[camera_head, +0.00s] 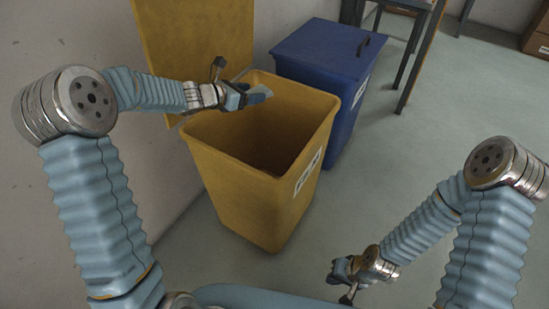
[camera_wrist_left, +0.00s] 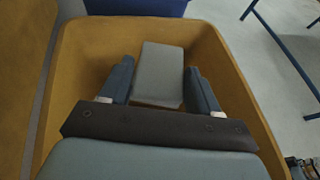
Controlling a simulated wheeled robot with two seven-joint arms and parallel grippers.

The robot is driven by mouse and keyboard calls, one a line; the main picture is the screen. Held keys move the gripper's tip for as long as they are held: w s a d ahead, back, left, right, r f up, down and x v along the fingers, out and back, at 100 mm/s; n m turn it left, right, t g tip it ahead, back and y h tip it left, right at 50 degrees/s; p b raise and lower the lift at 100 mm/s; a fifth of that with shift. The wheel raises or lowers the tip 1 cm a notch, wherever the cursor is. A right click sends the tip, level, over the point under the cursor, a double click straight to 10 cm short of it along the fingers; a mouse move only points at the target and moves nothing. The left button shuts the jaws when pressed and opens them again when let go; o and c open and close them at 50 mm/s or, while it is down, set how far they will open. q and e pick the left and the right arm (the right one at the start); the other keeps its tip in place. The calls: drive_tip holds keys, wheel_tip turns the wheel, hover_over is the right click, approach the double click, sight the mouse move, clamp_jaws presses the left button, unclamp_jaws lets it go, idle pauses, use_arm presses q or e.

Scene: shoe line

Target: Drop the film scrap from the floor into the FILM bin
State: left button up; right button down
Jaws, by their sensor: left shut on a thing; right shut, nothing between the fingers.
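The yellow bin (camera_head: 235,190) stands open in the middle of the head view, its yellow lid (camera_head: 195,40) raised against the wall. My left gripper (camera_head: 250,95) is over the bin's opening near the back rim. It is shut on a pale grey-blue scrap (camera_head: 260,94), which also shows between the fingers in the left wrist view (camera_wrist_left: 160,75). The bin's inside shows below the scrap. My right gripper (camera_head: 342,279) is low at the bottom of the head view, shut and empty, away from the bin.
A blue bin (camera_head: 325,60) with a closed lid stands right behind the yellow one. A table with dark legs (camera_head: 412,60) is at the back. A wall is close on the left. The grey floor (camera_head: 420,135) at the right is clear.

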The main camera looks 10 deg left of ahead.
use_arm(q)
drive_tip(key=shift+w+d+f, duration=0.1)
drive_tip(key=shift+w+f, duration=0.1)
drive_tip(key=shift+f, duration=0.1)
wheel_tip(320, 180, down, 5)
drive_tip(key=b, duration=0.3)
drive_tip(key=shift+f, duration=0.2)
drive_tip(key=o, duration=1.1)
drive_tip(key=shift+s, duration=0.1)
drive_tip(key=v, duration=1.3)
drive_tip(key=shift+s+a, duration=0.2)
drive_tip(key=shift+a, duration=0.1)
drive_tip(key=shift+r, duration=0.15)
